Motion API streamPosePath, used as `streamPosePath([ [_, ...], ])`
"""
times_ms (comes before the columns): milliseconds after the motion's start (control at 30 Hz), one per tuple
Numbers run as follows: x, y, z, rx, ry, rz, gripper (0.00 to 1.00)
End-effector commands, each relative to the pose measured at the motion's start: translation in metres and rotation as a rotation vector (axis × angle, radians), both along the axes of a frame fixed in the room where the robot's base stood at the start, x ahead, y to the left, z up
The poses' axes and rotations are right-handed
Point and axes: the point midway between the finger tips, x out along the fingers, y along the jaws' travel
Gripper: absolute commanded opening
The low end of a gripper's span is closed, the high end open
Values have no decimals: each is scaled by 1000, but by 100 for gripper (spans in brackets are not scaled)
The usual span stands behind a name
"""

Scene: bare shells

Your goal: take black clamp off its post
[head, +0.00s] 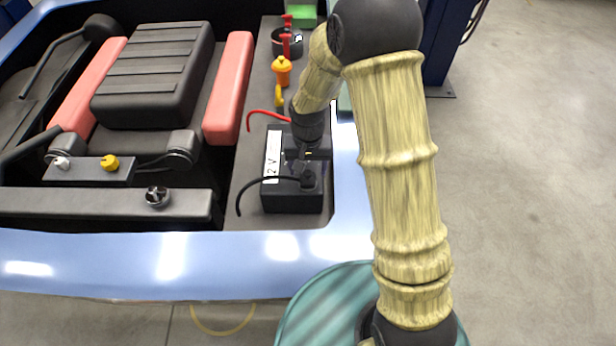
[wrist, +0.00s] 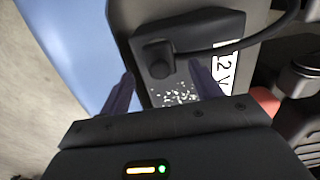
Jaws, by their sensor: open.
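The black clamp (head: 308,181) sits at the near end of the black battery (head: 285,200), with a black cable (head: 262,180) curving off to the left. In the wrist view the clamp (wrist: 158,60) is a dark block with a round knob, its cable running right. The post under it is hidden. My gripper (head: 304,160) is just above the battery, pointing down. In the wrist view my gripper (wrist: 161,70) is open, its two fingertips apart to either side of the knob, with nothing visibly gripped. I cannot tell whether they touch it.
Pale crumbs (wrist: 175,94) lie on the battery top by the clamp. A red cable (head: 265,115) arches over the battery's far end. The blue body rim (head: 200,255) borders the bay. An orange cap (head: 282,70) stands farther back. Open floor lies right.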

Motion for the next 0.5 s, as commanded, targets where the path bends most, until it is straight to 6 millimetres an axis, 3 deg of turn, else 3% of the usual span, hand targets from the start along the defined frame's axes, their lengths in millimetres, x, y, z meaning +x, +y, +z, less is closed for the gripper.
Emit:
streamPosePath([
  [233, -2, 0, -30, -1, 2, 1, 64],
  [500, -1, 0, -34, 0, -1, 0, 64],
])
